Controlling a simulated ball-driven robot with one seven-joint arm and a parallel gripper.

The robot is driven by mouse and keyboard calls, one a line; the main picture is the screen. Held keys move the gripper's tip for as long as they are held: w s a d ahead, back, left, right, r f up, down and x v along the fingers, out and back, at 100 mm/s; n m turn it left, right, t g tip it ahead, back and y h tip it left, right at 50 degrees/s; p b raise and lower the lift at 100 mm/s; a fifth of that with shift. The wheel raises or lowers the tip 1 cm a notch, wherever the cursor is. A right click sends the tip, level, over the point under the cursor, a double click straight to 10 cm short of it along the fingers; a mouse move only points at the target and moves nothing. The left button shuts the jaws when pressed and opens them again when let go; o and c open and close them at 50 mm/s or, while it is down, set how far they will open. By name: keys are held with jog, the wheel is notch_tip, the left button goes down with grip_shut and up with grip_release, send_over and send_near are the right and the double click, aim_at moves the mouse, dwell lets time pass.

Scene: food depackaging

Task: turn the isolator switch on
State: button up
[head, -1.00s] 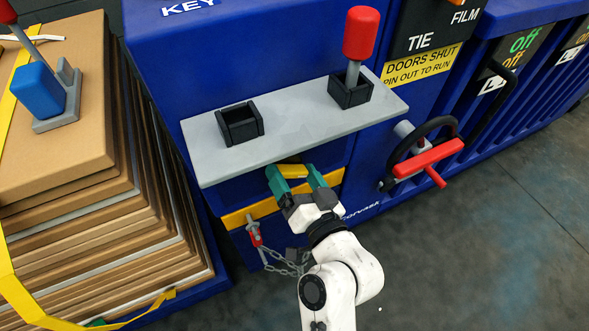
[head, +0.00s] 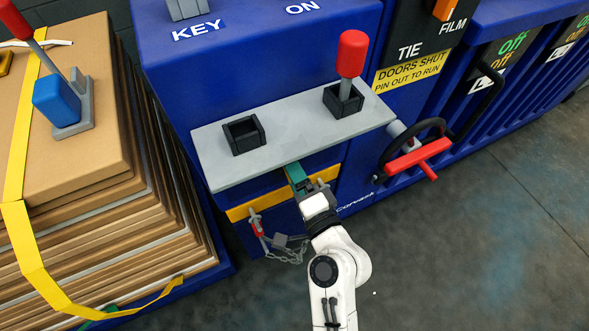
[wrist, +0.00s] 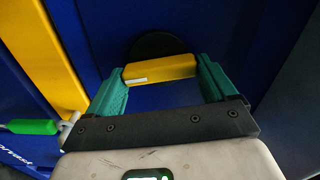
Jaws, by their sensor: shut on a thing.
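The isolator switch shows in the wrist view as a yellow bar handle (wrist: 158,68) on a round black base (wrist: 157,45) against the blue panel. My gripper (wrist: 160,78) has one teal finger at each end of the yellow handle and is shut on it. In the head view, my gripper (head: 307,180) is under the front edge of the grey shelf (head: 290,137), rolled so its fingers sit nearly one above the other. The handle is mostly hidden there by the shelf and the fingers.
A red-knobbed lever (head: 352,55) stands on the shelf. A red crank handle (head: 420,157) sticks out at right. A cardboard stack (head: 95,205) fills the left. The floor at right is clear.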

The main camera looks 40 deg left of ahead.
jog(key=shift+d+m+p, duration=0.1)
jog(key=shift+m+p, duration=0.25)
jog(key=shift+m, duration=0.45)
jog(key=shift+f, duration=0.1)
jog(key=o, duration=0.8)
jog(key=shift+w, duration=0.1)
jog(key=shift+o, duration=0.2)
jog(key=shift+d, duration=0.1)
jog(key=v, duration=1)
jog(key=shift+s+d, duration=0.2)
jog(key=shift+d, duration=0.05)
jog(key=shift+f, duration=0.1)
